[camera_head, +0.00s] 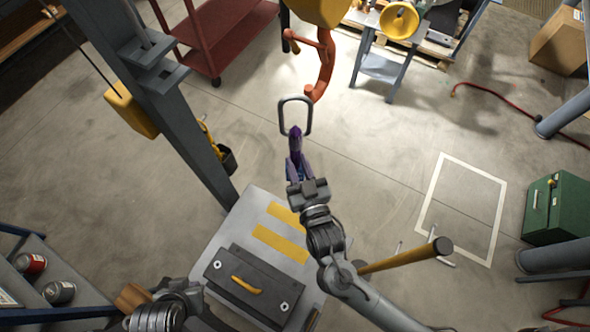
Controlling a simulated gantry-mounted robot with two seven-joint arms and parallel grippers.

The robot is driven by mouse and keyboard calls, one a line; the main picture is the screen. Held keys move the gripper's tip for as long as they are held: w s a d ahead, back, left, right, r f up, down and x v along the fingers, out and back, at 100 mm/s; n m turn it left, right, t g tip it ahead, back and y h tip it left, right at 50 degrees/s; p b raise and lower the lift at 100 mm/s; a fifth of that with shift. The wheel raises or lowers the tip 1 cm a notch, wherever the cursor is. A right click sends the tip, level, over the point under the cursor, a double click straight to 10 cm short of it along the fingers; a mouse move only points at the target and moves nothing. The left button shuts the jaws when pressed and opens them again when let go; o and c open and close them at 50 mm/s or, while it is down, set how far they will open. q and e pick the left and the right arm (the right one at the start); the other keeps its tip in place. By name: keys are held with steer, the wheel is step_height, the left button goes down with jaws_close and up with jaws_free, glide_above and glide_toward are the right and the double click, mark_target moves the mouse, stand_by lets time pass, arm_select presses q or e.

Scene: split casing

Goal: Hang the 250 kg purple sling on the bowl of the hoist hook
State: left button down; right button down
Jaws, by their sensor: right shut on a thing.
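The purple sling (295,140) is a short dark purple strap with a grey metal link (296,101) standing up at its far end. My right gripper (297,168) is shut on the sling's near part, and its fingers hide some of it. The orange hoist hook (323,75) hangs below a yellow hoist block (320,10), up and to the right of the link. In the picture the link and the hook's tip are close but apart; their depth gap is hard to judge. My left arm shows at the bottom left, and its fingers cannot be made out clearly.
A pale table (228,240) with yellow strips bears a grey casing (262,298) with a yellow handle. A grey post (180,120) stands left of the sling. A wooden-handled tool (405,258) lies right of my right arm.

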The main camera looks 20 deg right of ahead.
steer(key=shift+w+d+b, duration=0.45)
steer(key=shift+w+d, duration=0.25)
steer(key=shift+w, duration=0.1)
steer(key=shift+w+d+p, duration=0.3)
steer(key=shift+d, duration=0.1)
steer(key=shift+p, duration=0.35)
steer(key=shift+w, duration=0.1)
